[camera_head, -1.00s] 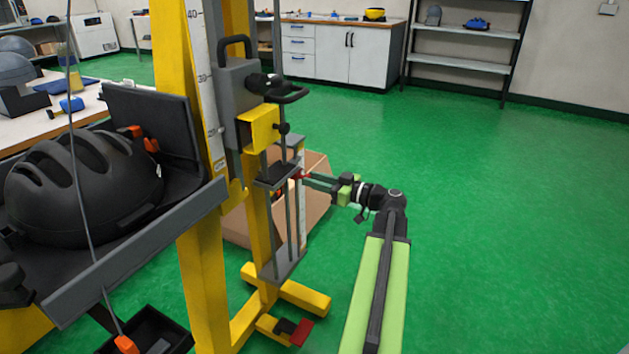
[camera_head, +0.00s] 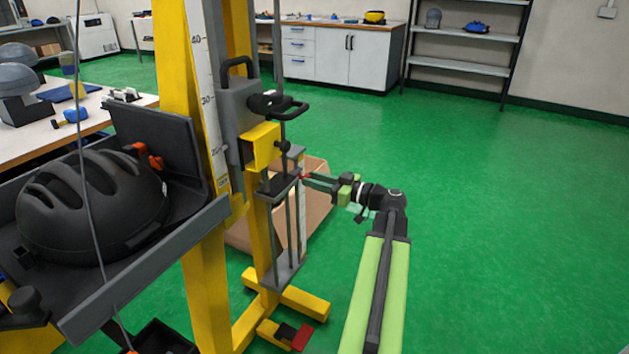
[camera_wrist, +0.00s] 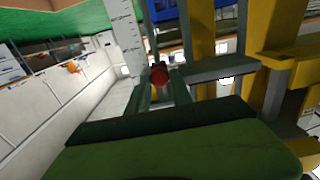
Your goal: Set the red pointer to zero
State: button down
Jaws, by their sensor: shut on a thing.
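The red pointer (camera_wrist: 159,74) shows in the wrist view between the tips of my gripper (camera_wrist: 165,88). In the head view the pointer (camera_head: 304,175) is a tiny red spot at the fingertips of my gripper (camera_head: 312,178), beside the small scale (camera_head: 302,222) on the yellow tower. My gripper is shut on the pointer. The small scale also shows in the wrist view (camera_wrist: 125,40), just left of the pointer. Its markings are too small to read, so I cannot tell the pointer's value. The fingers hide part of the pointer.
The yellow tower (camera_head: 207,290) stands left of my arm, with a grey carriage (camera_head: 240,118) and a taller scale (camera_head: 204,80). A black helmet (camera_head: 95,205) rests on a grey tray at left. A cardboard box (camera_head: 318,200) stands behind. Green floor is free at right.

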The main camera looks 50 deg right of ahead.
jog(key=c, duration=1.1)
grip_release()
jog(key=shift+r, duration=0.15)
jog(key=shift+c, duration=0.2)
jog(key=v, duration=1.7)
jog(key=shift+s, duration=0.25)
